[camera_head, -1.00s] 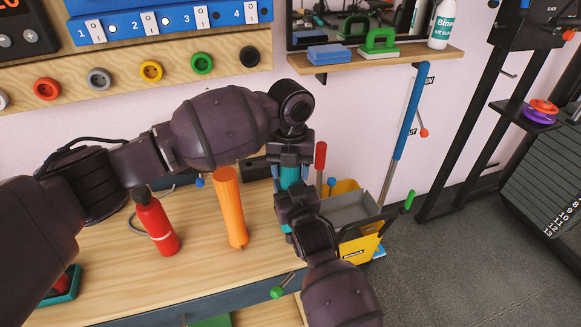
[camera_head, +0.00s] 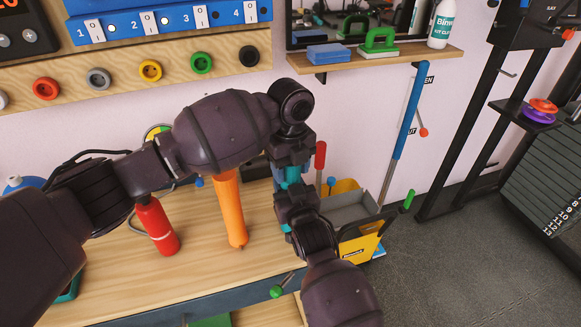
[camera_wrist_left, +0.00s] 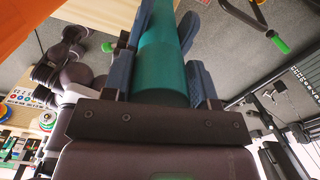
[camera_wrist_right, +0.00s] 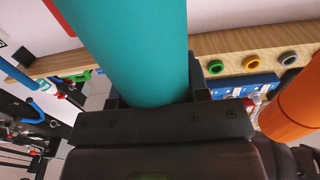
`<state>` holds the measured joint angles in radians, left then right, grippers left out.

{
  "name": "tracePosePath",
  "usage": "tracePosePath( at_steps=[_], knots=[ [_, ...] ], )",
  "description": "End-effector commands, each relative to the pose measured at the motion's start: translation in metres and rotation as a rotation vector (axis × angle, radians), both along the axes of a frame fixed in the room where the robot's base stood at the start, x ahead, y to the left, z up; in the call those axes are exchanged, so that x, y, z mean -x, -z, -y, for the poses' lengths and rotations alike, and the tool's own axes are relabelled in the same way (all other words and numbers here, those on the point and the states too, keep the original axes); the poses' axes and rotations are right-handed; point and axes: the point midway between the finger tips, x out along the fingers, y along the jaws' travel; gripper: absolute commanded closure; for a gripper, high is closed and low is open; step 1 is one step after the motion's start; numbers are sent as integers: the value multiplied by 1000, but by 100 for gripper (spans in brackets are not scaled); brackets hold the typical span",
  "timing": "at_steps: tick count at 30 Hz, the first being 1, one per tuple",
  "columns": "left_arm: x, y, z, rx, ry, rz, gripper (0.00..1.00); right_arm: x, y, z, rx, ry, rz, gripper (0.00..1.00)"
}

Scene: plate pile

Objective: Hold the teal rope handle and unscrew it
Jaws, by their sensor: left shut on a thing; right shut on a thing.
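The teal rope handle (camera_head: 291,175) stands over the right end of the bench, mostly hidden behind my grippers in the head view. My left gripper (camera_head: 290,163) is shut on its upper part. In the left wrist view the teal cylinder (camera_wrist_left: 163,62) lies between the left fingers. My right gripper (camera_head: 290,196) comes from below and is shut on the lower part. In the right wrist view the teal cylinder (camera_wrist_right: 135,50) fills the space above the right gripper's palm. Whether the handle's two ends are joined or apart is hidden.
A yellow and grey bin (camera_head: 358,247) with coloured tools stands close on the right. Bare bench top (camera_head: 190,265) lies in front.

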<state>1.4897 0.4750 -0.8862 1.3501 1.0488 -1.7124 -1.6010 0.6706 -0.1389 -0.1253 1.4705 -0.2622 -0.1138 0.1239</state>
Motion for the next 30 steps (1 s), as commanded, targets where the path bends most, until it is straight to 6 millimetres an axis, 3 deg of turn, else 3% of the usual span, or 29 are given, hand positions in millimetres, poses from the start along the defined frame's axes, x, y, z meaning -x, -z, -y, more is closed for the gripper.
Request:
tracePosePath(
  at_steps=[5,6,10,20,30],
  knots=[
    [0,1,-1,-3,1,-2,76,0,1,2,-3,2,-3,100],
    [0,1,-1,-3,1,-2,41,0,1,2,-3,2,-4,100],
    [0,1,-1,-3,2,-1,22,0,1,1,-2,2,-3,100],
    [0,-2,0,-1,4,0,22,0,1,1,0,1,-2,100],
    [0,-37,0,0,4,1,22,0,1,1,0,1,-2,100]
  ],
)
